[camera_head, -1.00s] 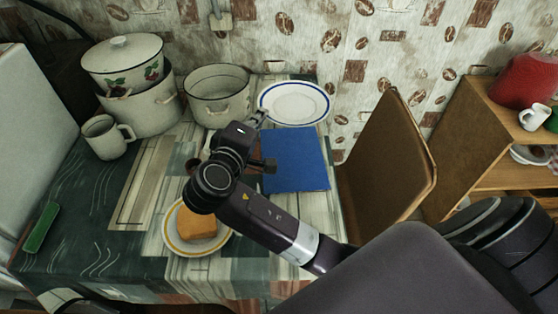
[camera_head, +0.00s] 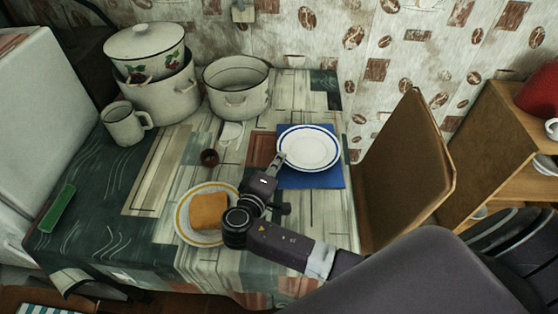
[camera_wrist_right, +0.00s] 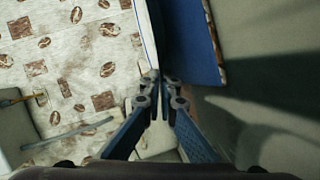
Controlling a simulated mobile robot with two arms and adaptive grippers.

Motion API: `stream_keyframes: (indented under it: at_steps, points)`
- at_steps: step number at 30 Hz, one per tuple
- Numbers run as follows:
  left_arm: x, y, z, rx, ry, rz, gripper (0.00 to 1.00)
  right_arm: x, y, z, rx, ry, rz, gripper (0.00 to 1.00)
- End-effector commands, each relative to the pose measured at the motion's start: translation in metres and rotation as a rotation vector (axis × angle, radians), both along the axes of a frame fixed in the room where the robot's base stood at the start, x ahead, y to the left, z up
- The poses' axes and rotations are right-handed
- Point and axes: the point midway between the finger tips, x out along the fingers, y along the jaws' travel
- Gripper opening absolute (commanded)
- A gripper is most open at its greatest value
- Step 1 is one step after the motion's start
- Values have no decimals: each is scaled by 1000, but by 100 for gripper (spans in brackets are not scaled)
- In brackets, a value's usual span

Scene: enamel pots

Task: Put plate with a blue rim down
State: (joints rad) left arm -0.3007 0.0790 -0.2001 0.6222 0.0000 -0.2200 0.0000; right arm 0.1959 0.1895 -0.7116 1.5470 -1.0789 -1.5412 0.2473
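The white plate with a blue rim (camera_head: 310,148) is over the blue mat (camera_head: 318,182) at the right side of the table and covers much of it. My right gripper (camera_head: 279,160) is at the plate's left, near rim. In the right wrist view the fingers (camera_wrist_right: 161,80) are closed together at the end of the plate (camera_wrist_right: 146,32), which shows nearly edge-on, with the blue mat (camera_wrist_right: 188,40) beside it. I cannot tell whether the plate touches the mat. My left gripper is out of view.
A yellow-rimmed plate (camera_head: 184,226) with bread (camera_head: 210,211) lies left of my right wrist. A chair (camera_head: 405,165) is close to the table's right edge.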

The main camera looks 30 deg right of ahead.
Motion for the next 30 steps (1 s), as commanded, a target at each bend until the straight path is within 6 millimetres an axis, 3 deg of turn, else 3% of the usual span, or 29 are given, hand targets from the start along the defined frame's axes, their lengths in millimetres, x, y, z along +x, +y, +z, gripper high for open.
stream_keyframes:
  at_steps: [11,15,26,30]
  points:
    - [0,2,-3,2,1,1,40,1,0,-4,-1,-4,0,0]
    - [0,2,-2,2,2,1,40,0,0,-4,1,-1,1,12]
    - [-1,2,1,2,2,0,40,0,0,1,1,-1,1,12]
    - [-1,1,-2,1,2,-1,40,-12,16,1,4,0,3,12]
